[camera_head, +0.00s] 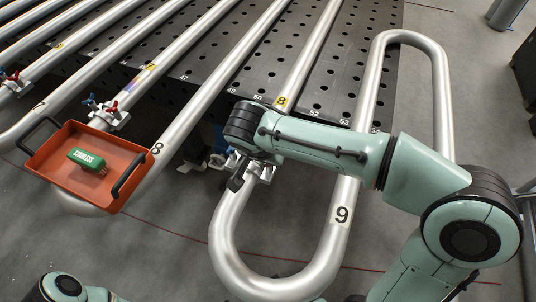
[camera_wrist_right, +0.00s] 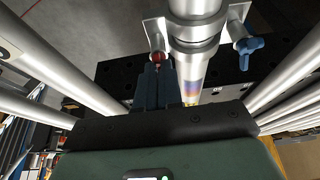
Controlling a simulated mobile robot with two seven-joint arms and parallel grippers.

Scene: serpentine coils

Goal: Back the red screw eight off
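The pipe coil with a yellow 8 tag (camera_head: 281,101) runs off the dark perforated table. My right gripper (camera_head: 240,172) is at the clamp (camera_head: 264,173) on this pipe, and its fingers are mostly hidden in the head view. In the right wrist view its blue fingers (camera_wrist_right: 155,72) are close together at the red screw (camera_wrist_right: 157,58), of which only a little red shows at the tips. The gripper looks shut on it. The blue wing screw (camera_wrist_right: 248,45) sits on the clamp's other side, free. My left gripper is out of view.
A red-orange tray (camera_head: 66,184) with a green box (camera_head: 87,158) in it stands at the left. Another clamp (camera_head: 107,116) with red and blue screws is beside it. The pipe bend marked 9 (camera_head: 342,214) curves close by my right arm. Parallel pipes fill the upper left.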

